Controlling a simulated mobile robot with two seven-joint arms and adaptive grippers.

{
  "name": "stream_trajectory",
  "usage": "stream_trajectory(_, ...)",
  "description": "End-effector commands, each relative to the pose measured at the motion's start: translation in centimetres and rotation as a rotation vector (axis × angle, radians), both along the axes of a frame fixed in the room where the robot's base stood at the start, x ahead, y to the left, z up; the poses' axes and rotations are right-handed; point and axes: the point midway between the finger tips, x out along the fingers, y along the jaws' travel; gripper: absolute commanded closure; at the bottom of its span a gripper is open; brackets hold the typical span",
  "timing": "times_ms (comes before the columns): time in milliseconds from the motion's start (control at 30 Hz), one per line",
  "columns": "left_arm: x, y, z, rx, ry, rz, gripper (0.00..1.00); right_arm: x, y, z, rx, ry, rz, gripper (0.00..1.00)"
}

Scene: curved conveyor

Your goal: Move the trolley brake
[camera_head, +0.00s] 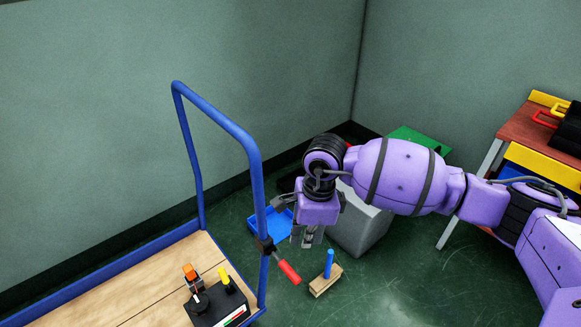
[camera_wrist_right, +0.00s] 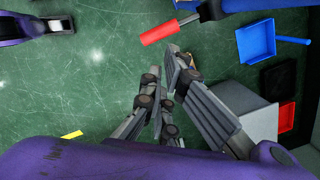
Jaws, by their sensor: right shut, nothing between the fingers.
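The trolley has a blue tubular handle frame (camera_head: 246,139) and a wooden deck (camera_head: 150,285). The brake is a lever with a red grip (camera_head: 289,272) that sticks out to the right from the frame's right post. In the right wrist view the red brake grip (camera_wrist_right: 172,31) lies at the top, just beyond the fingers. My right gripper (camera_head: 307,241) points down, to the right of the post and above and to the right of the brake grip, apart from it. Its fingers (camera_wrist_right: 172,60) are closed together and empty. My left gripper is in neither view.
A blue dustpan (camera_head: 268,229), a grey bin (camera_head: 358,222) and a wooden brush with a blue handle (camera_head: 328,268) are on the floor near the gripper. A control box (camera_head: 215,300) sits on the deck. A workbench (camera_head: 521,130) stands at the right. Green floor is open in front of it.

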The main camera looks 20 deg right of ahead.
Motion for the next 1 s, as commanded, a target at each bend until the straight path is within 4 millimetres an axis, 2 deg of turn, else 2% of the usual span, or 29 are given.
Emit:
stream_trajectory(100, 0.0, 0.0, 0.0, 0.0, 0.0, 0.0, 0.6, 0.1, -0.1, 1.9, 0.0, -0.004, 0.002, 1.0)
stream_trajectory(233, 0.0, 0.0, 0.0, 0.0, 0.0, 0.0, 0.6, 0.0, -0.2, 2.9, 0.001, -0.004, 0.002, 1.0)
stream_trajectory(867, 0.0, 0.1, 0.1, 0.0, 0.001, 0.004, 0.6, 0.0, -0.2, 3.1, 0.001, -0.003, 0.001, 1.0)
stream_trajectory(933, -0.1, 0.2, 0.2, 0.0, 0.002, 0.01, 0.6, 0.4, 0.2, 3.2, 0.022, -0.015, -0.016, 1.0)
stream_trajectory(1000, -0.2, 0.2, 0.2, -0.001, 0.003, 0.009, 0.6, 0.8, 2.2, 3.5, 0.104, -0.03, -0.036, 1.0)
